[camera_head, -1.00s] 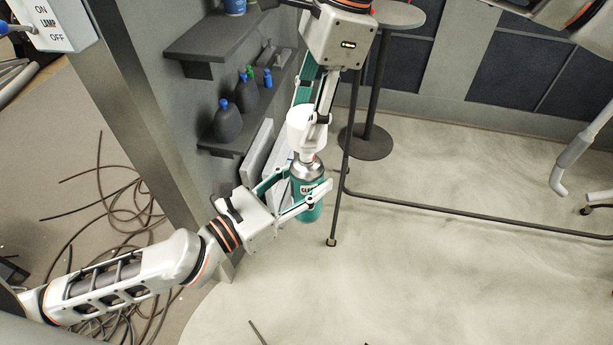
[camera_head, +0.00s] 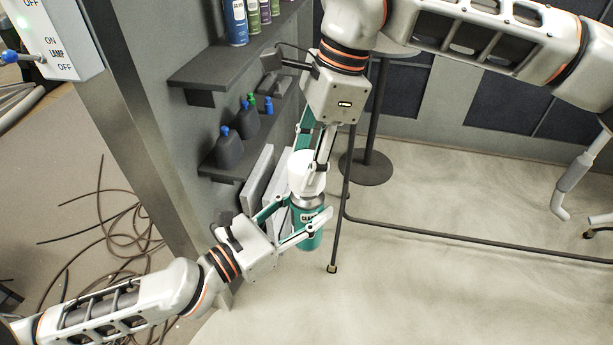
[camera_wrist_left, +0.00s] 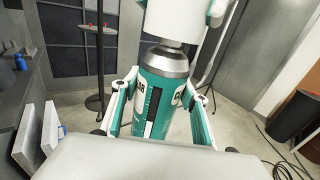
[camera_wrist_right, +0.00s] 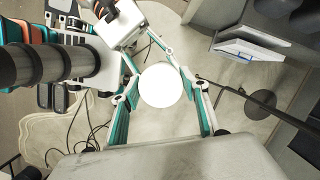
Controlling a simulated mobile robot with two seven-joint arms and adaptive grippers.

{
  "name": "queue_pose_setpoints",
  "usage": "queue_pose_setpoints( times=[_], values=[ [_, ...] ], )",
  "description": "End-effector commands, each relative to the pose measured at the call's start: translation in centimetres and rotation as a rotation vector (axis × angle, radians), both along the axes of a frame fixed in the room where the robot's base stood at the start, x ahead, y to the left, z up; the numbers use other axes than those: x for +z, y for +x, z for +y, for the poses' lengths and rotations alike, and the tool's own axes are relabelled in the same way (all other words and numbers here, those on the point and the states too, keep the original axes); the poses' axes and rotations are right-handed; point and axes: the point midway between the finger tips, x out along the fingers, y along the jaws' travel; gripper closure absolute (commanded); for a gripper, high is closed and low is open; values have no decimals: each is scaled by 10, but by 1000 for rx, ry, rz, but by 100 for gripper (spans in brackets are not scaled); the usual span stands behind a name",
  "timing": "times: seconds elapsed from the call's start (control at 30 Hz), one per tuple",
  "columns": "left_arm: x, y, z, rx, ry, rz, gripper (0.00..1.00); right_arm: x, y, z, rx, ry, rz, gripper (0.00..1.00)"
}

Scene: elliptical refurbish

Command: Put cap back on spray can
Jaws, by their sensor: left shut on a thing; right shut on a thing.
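A teal spray can (camera_head: 308,238) with a silver shoulder stands upright between the fingers of my left gripper (camera_head: 310,216), which is shut on it. In the left wrist view the can (camera_wrist_left: 158,92) fills the middle, with the fingers on both sides. The white cap (camera_head: 306,174) is held by my right gripper (camera_head: 310,165), shut on it from above. The cap (camera_wrist_left: 176,20) is right over the can's top, close to the silver shoulder; I cannot tell whether it is seated. In the right wrist view the round cap top (camera_wrist_right: 161,84) hides the can beneath.
Wall shelves (camera_head: 215,72) with bottles stand behind and left of the grippers. Leaning panels (camera_head: 262,182) are close behind the can. A black stand leg (camera_head: 340,225) is just to its right. Cables (camera_head: 105,232) lie on the floor at left. The floor at right is mostly open.

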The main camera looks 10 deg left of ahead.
Motion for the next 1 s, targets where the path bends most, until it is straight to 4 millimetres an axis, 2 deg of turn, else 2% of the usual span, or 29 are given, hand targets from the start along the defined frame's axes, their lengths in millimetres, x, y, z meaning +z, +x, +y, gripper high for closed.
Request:
queue_pose_setpoints(
  times=[0.27, 0.63, 1.0],
  values=[
    [1, 0, 0, 0, -1, -2, 95, -1, 0, 0, 0, 0, 1, 64],
    [1, 0, 0, 0, -1, -2, 95, -19, 0, 0, 1, -1, 2, 64],
    [1, 0, 0, 0, -1, -2, 95, -18, 0, 0, 1, -1, 2, 64]
  ],
)
